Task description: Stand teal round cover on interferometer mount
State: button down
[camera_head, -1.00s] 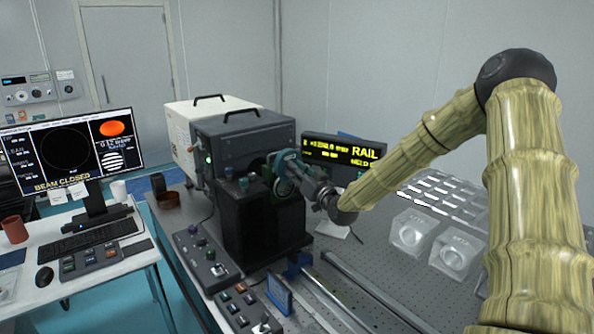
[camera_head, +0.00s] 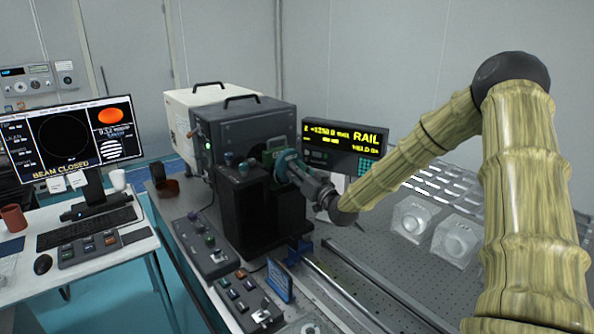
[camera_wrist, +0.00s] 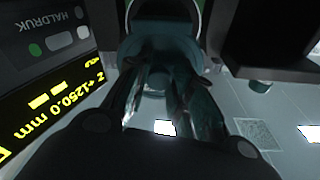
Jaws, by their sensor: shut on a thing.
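The teal round cover (camera_head: 282,165) is at the front face of the grey interferometer (camera_head: 240,130), at the mount above the black stand (camera_head: 268,222). My gripper (camera_head: 292,170) is shut on the cover, reaching in from the right. In the wrist view the teal cover (camera_wrist: 158,50) fills the upper middle, between and beyond my gripper's fingers (camera_wrist: 160,85). The mount ring is mostly hidden behind the cover, so I cannot tell whether the cover is seated on it or just in front.
A rail display (camera_head: 345,145) stands close to the right of the mount. Control boxes (camera_head: 203,245) sit in front on the left. Clear cases (camera_head: 412,217) rest on the optical table (camera_head: 375,265) at the right. The monitor (camera_head: 68,142) reads "BEAM CLOSED".

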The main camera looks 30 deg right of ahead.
jog(key=shift+f+b, duration=1)
jog(key=shift+f, duration=0.5)
jog(key=shift+f+b, duration=0.4)
jog(key=shift+f, duration=0.1)
jog(key=c, duration=1.2)
grip_release()
jog(key=shift+o, duration=0.2)
jog(key=o, duration=0.8)
jog(key=s+p, duration=0.2)
jog(key=s, duration=0.6)
jog(key=shift+d+p, duration=0.3)
jog(key=shift+p, duration=0.1)
